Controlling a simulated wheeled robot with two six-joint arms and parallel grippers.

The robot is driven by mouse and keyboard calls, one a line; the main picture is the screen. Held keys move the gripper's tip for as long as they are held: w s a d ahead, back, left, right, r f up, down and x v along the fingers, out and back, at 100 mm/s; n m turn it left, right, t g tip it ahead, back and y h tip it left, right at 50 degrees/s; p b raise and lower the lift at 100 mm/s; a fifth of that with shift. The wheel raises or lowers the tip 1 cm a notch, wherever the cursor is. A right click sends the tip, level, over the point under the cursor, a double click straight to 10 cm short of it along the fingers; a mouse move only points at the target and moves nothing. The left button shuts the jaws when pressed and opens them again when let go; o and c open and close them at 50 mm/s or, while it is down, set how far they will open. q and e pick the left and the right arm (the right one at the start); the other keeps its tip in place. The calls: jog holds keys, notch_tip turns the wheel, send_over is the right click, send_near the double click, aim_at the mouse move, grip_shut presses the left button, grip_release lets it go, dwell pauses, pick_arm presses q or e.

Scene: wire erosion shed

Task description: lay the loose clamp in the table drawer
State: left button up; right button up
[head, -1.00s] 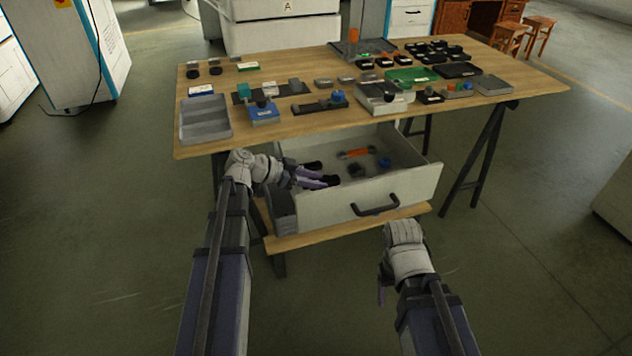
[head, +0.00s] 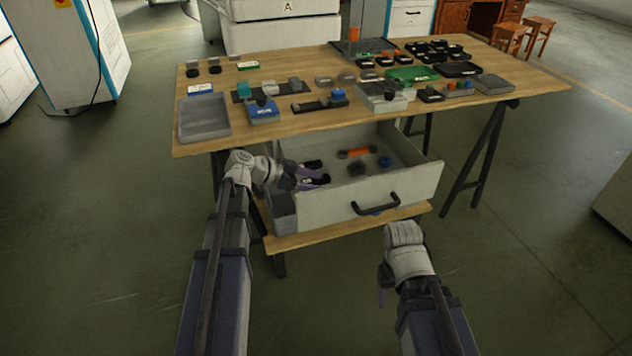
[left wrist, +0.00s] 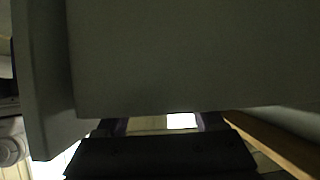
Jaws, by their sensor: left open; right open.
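The table drawer (head: 330,204) stands pulled out under the wooden table. Inside it lie an orange-and-dark piece (head: 357,152), a small dark piece (head: 357,168) and a small blue piece (head: 385,161). I cannot tell which piece, here or on the table, is the loose clamp. My left gripper (head: 314,172) is open, its fingers apart at the drawer's left side; I see nothing between them. In the left wrist view a plain grey surface hides most of the scene beyond the fingers. My right gripper (head: 384,286) is open and empty, in front of the drawer.
The wooden table (head: 270,128) carries a grey tray (head: 205,128), a green tray (head: 410,74) and many small fixtures. A lower board (head: 330,233) lies under the drawer.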

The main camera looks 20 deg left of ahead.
pick_arm(q)
jog(key=shift+r, duration=0.25)
jog(key=shift+s+a+r+p, duration=0.15)
jog(key=shift+a+r+p, duration=0.05)
jog(key=shift+r+p, duration=0.3)
jog(key=shift+s+a+r+p, duration=0.1)
jog(key=shift+a+r+p, duration=0.1)
jog(key=shift+r+p, duration=0.3)
jog(key=p+v, duration=0.5)
jog(key=v, duration=0.5)
jog(key=shift+s+a+f, duration=0.15)
jog(key=shift+s+a, duration=0.1)
jog(key=shift+a, duration=0.05)
